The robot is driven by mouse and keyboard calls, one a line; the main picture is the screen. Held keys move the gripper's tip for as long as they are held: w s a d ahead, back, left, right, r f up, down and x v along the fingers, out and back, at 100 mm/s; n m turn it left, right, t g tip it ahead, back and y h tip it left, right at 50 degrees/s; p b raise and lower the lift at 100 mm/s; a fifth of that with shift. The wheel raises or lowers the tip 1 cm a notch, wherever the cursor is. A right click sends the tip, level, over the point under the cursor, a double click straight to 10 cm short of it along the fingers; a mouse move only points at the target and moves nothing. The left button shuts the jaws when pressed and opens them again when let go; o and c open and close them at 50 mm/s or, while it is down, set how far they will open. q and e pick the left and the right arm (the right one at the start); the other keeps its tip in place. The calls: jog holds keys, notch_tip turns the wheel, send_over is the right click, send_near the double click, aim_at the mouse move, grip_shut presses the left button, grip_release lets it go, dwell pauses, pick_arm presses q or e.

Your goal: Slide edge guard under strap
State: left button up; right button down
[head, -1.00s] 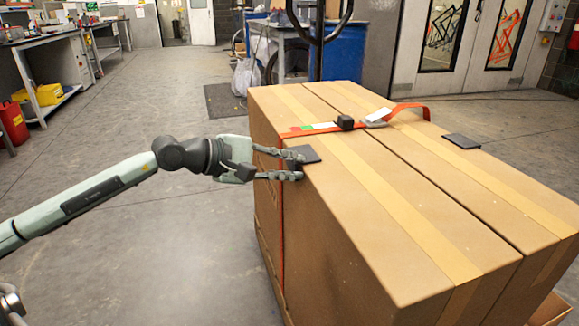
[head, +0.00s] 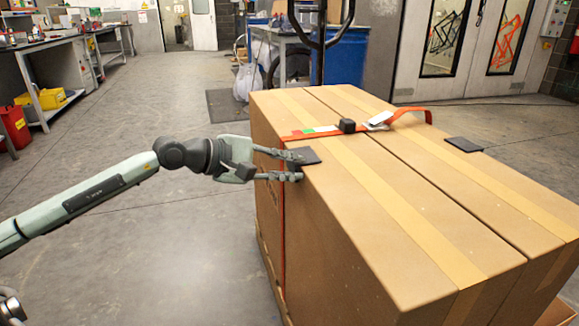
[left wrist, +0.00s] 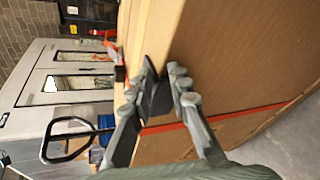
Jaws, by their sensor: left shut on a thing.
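My left gripper (head: 296,167) is shut on a dark edge guard (head: 305,156) at the left top edge of the near cardboard box. The guard also shows between the fingers in the left wrist view (left wrist: 158,99). An orange strap (head: 297,136) crosses the box tops just beyond the guard and runs down the left side, where it shows in the wrist view (left wrist: 165,127). The guard appears beside the strap; the wrist view does not clearly show whether they touch. A black buckle (head: 347,125) sits on the strap. A second dark guard (head: 463,144) lies flat on the right box.
The large cardboard boxes (head: 400,220) stand on a pallet. The strap's loose end (head: 412,109) arches up at the far right of the top. A dark post and hoop handle (head: 320,40) stand behind the boxes. The floor at left is open.

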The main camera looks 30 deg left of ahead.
pick_arm(q)
jog(key=shift+a+f, duration=0.15)
jog(key=shift+f, duration=0.1)
jog(key=o, duration=1)
jog(key=shift+w+f, duration=0.1)
jog(key=shift+w, duration=0.15)
jog(key=shift+c, duration=0.2)
jog(key=shift+s, duration=0.1)
jog(key=shift+s, duration=0.1)
jog(key=v, duration=1.1)
jog(key=shift+s+r, duration=0.3)
jog(key=shift+r, duration=0.1)
